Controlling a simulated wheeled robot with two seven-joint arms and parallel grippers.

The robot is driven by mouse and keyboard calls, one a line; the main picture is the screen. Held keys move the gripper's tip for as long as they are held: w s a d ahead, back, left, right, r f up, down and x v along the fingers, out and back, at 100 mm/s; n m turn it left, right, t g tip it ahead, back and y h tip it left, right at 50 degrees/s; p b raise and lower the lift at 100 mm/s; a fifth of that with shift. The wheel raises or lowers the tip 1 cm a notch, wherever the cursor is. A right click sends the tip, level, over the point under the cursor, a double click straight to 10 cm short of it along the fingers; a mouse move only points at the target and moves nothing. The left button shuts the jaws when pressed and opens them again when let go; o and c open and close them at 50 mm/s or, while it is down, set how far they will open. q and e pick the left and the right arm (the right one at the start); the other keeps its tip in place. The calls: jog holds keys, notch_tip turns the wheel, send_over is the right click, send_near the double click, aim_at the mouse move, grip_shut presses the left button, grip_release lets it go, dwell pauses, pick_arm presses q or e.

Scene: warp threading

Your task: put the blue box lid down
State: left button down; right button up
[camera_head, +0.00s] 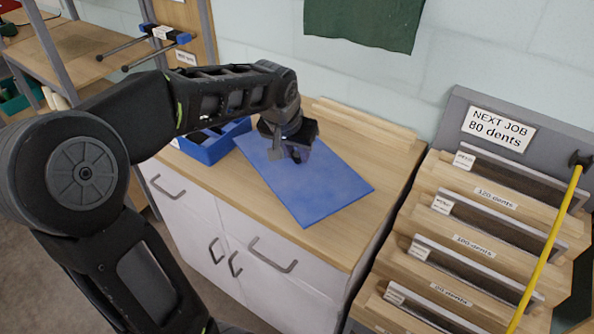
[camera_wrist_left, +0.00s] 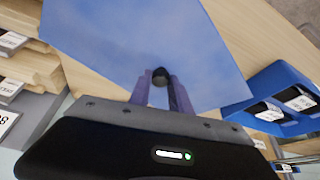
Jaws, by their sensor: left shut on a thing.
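The blue box lid (camera_head: 322,186) is a flat blue panel over the right part of the wooden cabinet top in the head view. It also fills the upper middle of the left wrist view (camera_wrist_left: 150,35). My left gripper (camera_head: 297,152) is at the lid's far left part, with its fingers shut on a small dark knob on the lid; the fingers (camera_wrist_left: 161,92) show around that knob in the wrist view. I cannot tell whether the lid touches the cabinet top. The open blue box (camera_head: 212,152) stands left of the lid, with dark items inside. My right gripper is not in view.
The wooden cabinet top (camera_head: 340,250) has bare room in front of and behind the lid. A wooden strip (camera_head: 365,120) lies along its back. A tiered rack (camera_head: 470,240) with labelled slots and a yellow rod (camera_head: 545,250) stands at the right.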

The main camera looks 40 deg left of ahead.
aim_at(295, 166)
pick_arm(q)
jog(key=shift+f, duration=0.85)
jog(key=shift+f, duration=1.95)
jog(key=shift+f, duration=0.15)
jog(key=c, duration=1.2)
grip_release()
jog(key=shift+r, duration=0.2)
